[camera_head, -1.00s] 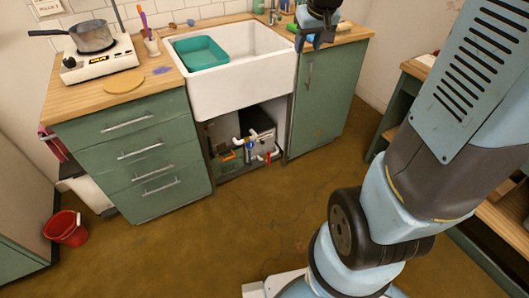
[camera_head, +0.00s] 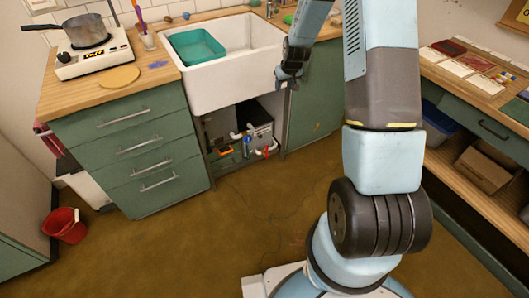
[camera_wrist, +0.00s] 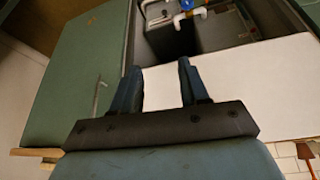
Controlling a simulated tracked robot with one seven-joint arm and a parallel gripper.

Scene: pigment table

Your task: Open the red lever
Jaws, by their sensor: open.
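The red lever (camera_head: 266,152) is a small red piece on the white piping in the open cabinet under the sink, to the right of a blue part (camera_head: 247,141). My gripper (camera_head: 289,82) is in front of the sink's right side, above and apart from the lever. In the wrist view, my gripper (camera_wrist: 157,78) is open with nothing between its fingers, against the white sink front (camera_wrist: 245,85). There the blue part (camera_wrist: 186,4) and white piping show at the top edge. I cannot make out the red lever in that view.
Green drawers (camera_head: 140,150) stand left of the opening and a green door (camera_head: 312,105) on the right. A dark grey box (camera_head: 258,118) sits behind the piping. A workbench (camera_head: 470,150) stands at the right.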

